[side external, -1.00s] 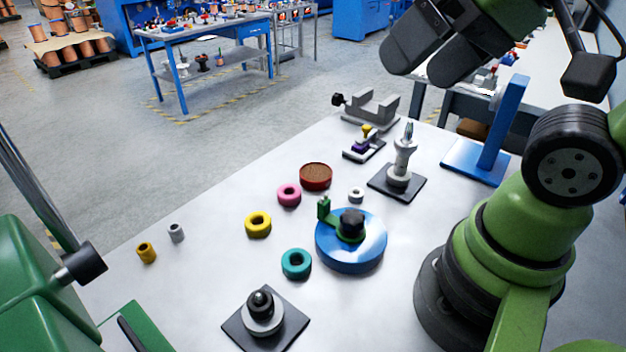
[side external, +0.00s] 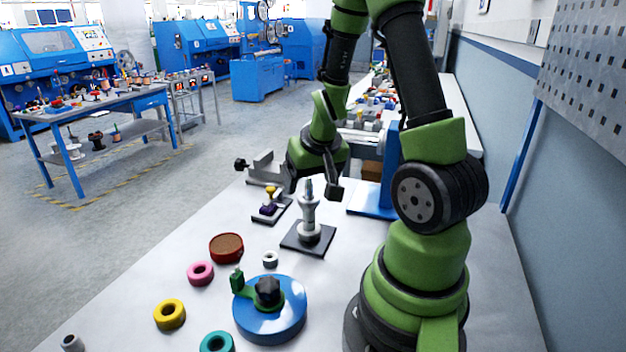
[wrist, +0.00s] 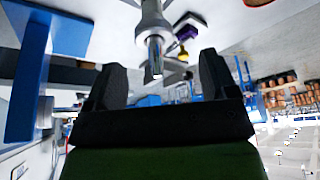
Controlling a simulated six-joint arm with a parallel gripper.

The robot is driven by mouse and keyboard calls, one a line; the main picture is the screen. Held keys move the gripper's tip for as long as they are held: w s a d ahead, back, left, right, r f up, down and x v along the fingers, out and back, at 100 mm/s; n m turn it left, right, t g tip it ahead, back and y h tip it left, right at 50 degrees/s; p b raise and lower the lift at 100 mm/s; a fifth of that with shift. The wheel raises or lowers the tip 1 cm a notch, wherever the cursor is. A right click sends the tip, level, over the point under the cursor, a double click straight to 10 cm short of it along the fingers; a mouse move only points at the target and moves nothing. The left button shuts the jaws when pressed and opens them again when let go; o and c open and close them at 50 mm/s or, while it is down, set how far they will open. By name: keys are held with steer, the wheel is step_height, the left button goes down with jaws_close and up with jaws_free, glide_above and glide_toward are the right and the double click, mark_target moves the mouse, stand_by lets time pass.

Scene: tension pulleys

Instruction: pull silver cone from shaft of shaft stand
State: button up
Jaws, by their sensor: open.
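The silver cone (side external: 309,204) is on the upright shaft of the shaft stand, whose black square base (side external: 293,240) rests on the table. The metal shaft tip (side external: 309,186) pokes out above it. In the wrist view the cone (wrist: 153,30) and the shaft tip (wrist: 155,62) point toward my gripper (wrist: 160,62). My gripper's two black fingers are spread apart, with the shaft tip between them in the picture and nothing held. In the side view my gripper is just above and behind the stand; its fingers are hard to make out.
A blue upright bracket (side external: 375,200) stands right of the stand. A small base with purple and yellow parts (side external: 268,208) and a grey vise-like block (side external: 265,170) are to its left and behind. A blue disc (side external: 270,322) and several coloured rings lie in front.

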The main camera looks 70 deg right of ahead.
mark_target(310, 190)
steer(key=shift+s+d+f, duration=0.1)
steer(key=shift+d+f, duration=0.3)
steer(key=shift+f, duration=0.3)
steer(key=shift+x, duration=2.15)
steer(key=shift+r, duration=0.1)
steer(key=shift+c, duration=0.2)
steer(key=c, duration=1.1)
steer(key=shift+o, duration=0.2)
steer(key=shift+r, duration=1.75)
steer(key=o, duration=1.1)
